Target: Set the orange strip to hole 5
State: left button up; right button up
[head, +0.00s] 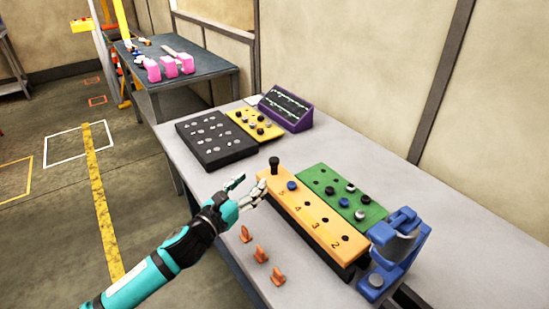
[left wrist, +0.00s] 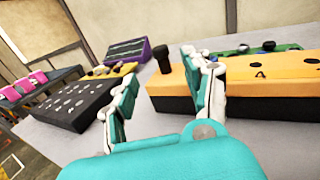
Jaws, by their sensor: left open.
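The orange strip (head: 305,218) is a long block with numbered holes, on the grey table; the numbers 4, 3 and 2 read clearly. A black peg (head: 274,165) stands upright at its far end, beyond the highest number. A round blue knob (head: 291,185) shows near that end. My left gripper (head: 249,187) is open and empty, just left of the strip's far end. In the left wrist view my left gripper (left wrist: 164,72) has its fingers apart, with the black peg (left wrist: 162,60) beyond the gap and the orange strip (left wrist: 250,78) to the right. My right gripper is not in view.
A green board (head: 342,192) with knobs lies behind the strip. A blue fixture (head: 398,245) stands at its near end. Several small orange pieces (head: 260,253) stand along the table's front edge. A black board (head: 216,138), yellow board (head: 254,125) and purple box (head: 286,108) sit farther back.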

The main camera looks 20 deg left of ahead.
aim_at(272, 164)
pick_arm(q)
jog(key=p+x, duration=0.1)
jog(key=x, duration=1)
jog(key=shift+w+d+f, duration=0.1)
jog(key=shift+w, duration=0.3)
jog(key=shift+c, duration=0.3)
jog(key=c, duration=0.9)
jog(key=shift+f, duration=0.1)
grip_shut()
